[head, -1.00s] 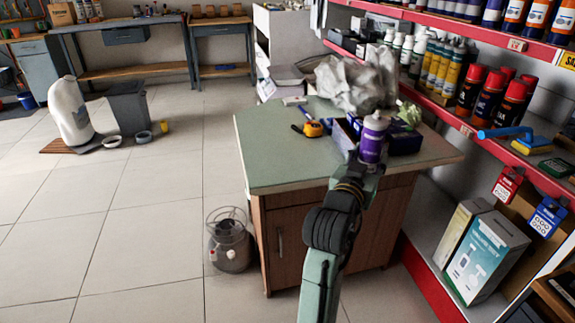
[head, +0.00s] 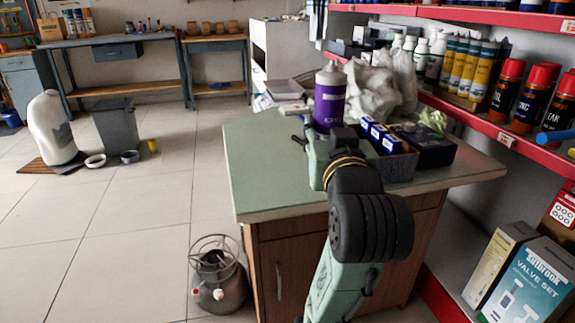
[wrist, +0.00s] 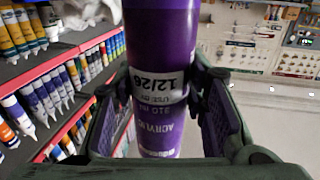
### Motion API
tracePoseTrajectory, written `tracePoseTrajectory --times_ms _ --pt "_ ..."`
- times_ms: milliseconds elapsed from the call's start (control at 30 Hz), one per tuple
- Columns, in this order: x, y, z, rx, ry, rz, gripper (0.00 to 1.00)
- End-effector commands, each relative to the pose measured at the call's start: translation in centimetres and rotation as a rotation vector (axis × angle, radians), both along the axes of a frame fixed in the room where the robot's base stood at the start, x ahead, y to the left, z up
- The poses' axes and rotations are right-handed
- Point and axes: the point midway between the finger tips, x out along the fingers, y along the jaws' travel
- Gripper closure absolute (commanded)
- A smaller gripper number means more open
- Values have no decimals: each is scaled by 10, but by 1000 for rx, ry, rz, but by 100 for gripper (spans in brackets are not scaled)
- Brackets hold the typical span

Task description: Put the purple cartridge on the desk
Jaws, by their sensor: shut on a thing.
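The purple cartridge (head: 329,98) has a pale top with a nozzle and stands upright in my gripper, over the desk. In the wrist view the purple cartridge (wrist: 161,80) fills the middle, between the two fingers. My gripper (head: 318,152) is shut on it; the fingers also show in the wrist view (wrist: 160,112). The desk (head: 262,170) has a green top and a brown wooden cabinet below. The cartridge's lower end is hidden behind my gripper, so I cannot tell whether it touches the desk top.
A dark box with blue cartons (head: 385,140), a dark blue box (head: 428,150) and crumpled white plastic (head: 375,90) crowd the desk's right and back. The desk's left front is clear. Red-edged shelves (head: 480,122) stand right. A gas burner (head: 217,275) is on the floor.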

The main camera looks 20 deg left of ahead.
Motion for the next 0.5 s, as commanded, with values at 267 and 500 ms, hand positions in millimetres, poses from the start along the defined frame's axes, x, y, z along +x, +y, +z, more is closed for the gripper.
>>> tracePoseTrajectory --times_ms 267,500 --pt "25 24 7 0 6 3 100" --pt "32 31 5 0 5 2 100"
